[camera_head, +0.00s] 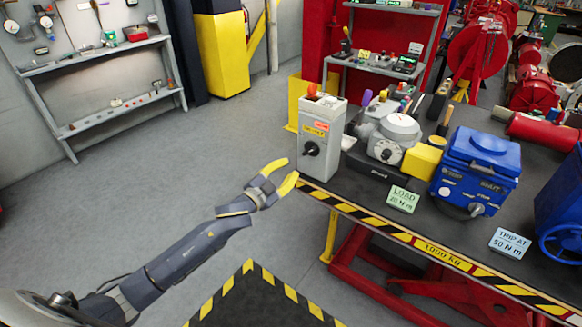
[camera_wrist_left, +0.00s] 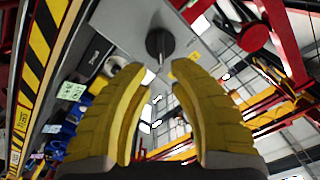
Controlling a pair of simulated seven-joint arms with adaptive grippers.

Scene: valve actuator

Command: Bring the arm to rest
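My left arm (camera_head: 185,252) reaches in from the lower left in the head view. Its gripper (camera_head: 285,174) has yellow fingers that stand apart with nothing between them. It is in the air at the left edge of the workbench, just left of and below the grey switch box (camera_head: 316,145). In the left wrist view the gripper (camera_wrist_left: 158,78) is also open and empty. The box's black knob (camera_wrist_left: 160,44) shows beyond the fingertips, apart from them. My right gripper is not in view.
The workbench (camera_head: 340,180) has a striped edge and carries a round dial gauge (camera_head: 395,132), a yellow block (camera_head: 421,161), a blue actuator (camera_head: 475,165) and small signs. Red shelving stands behind. A wall rack (camera_head: 120,105) is at the upper left. The grey floor (camera_head: 150,165) left of the bench is clear.

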